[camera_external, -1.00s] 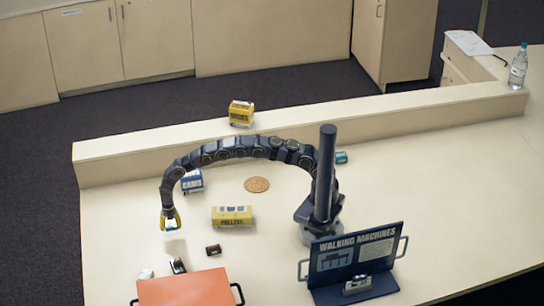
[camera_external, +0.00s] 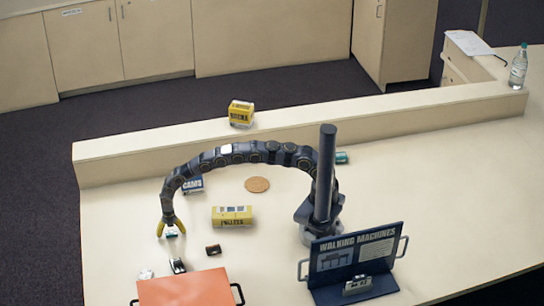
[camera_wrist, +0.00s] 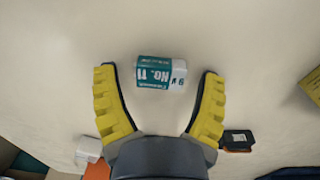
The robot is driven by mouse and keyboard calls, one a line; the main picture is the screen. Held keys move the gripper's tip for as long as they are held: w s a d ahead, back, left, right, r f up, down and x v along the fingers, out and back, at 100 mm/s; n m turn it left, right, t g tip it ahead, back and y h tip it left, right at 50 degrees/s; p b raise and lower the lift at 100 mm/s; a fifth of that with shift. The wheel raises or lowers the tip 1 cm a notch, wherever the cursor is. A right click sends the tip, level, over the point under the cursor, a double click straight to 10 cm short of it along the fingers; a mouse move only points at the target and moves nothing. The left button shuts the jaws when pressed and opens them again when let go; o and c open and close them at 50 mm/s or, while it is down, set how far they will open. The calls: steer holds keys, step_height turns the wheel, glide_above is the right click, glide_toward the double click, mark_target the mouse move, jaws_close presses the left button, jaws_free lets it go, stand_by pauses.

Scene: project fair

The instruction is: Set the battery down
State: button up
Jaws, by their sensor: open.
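A small dark block (camera_external: 213,249) lies to the right, with the yellow pulleys box (camera_external: 232,216) beyond it. A small black and silver item (camera_external: 178,265), a white piece (camera_external: 146,274) and an orange panel (camera_external: 185,290) are in front. Bare counter lies to the left.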

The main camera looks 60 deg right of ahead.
mark_target(172, 232)
steer(key=shift+r, duration=0.15)
step_height(172, 232, up, 12)
steer(key=shift+s, duration=0.15)
steer(key=shift+d, duration=0.15)
steer(key=s+d+r+m+h, duration=0.1)
steer(key=s+d+r+m, duration=0.4)
steer(key=d+r, duration=0.4)
steer(key=s+d+r+m, duration=0.4)
steer(key=d+r+m, duration=0.2)
steer(key=d+m, duration=0.3)
steer(key=s+d+r+m, duration=0.1)
steer(key=s+d+m, duration=0.2)
steer(key=s, duration=0.6)
steer(key=s+d+r+m+g, duration=0.1)
steer(key=s+d+m, duration=0.3)
steer(key=s, duration=0.5)
steer(key=s+d+r+m, duration=0.1)
steer(key=s+d+m, duration=0.2)
steer(key=s+m, duration=0.3)
steer(key=s, duration=0.2)
steer(key=shift+s+d+r+g+y, duration=0.15)
steer(key=shift+s+g+y, duration=0.15)
steer(key=shift+s+g, duration=0.1)
